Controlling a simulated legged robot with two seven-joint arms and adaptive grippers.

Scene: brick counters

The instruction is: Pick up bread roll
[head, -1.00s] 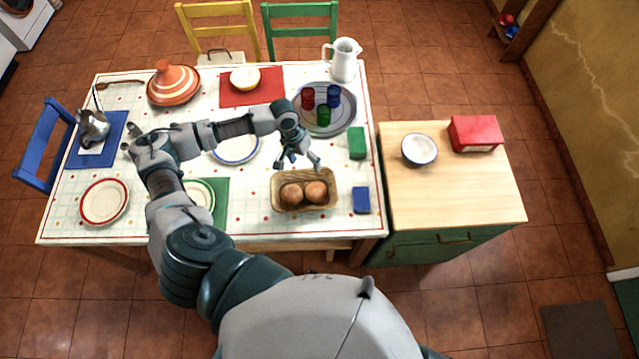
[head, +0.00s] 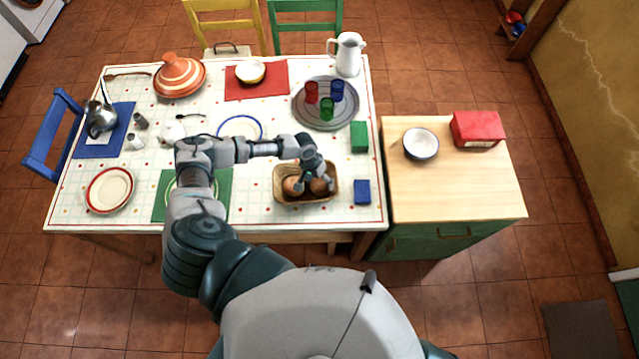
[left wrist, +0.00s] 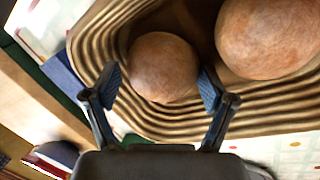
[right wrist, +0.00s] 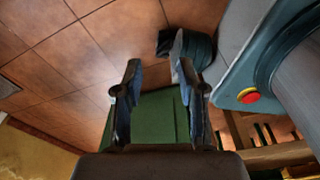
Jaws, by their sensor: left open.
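Two round brown bread rolls lie side by side in a ribbed basket (head: 281,199) on the table, a left roll (head: 291,186) and a right roll (head: 322,187). My left gripper (head: 315,182) is over the basket at the right roll and partly hides it. In the left wrist view, my left gripper (left wrist: 160,80) is open, with one finger on each side of the right roll (left wrist: 163,67); I cannot tell whether they touch it. The left roll (left wrist: 268,38) is beside it, outside the fingers. My right gripper (right wrist: 155,72) is open and empty, away from the table.
A blue block (head: 362,192) and a green block (head: 359,137) lie right of the basket. A grey tray (head: 345,116) with cups is behind it. A white pitcher (head: 347,55) stands at the back. A wooden-topped counter (head: 455,190) adjoins on the right.

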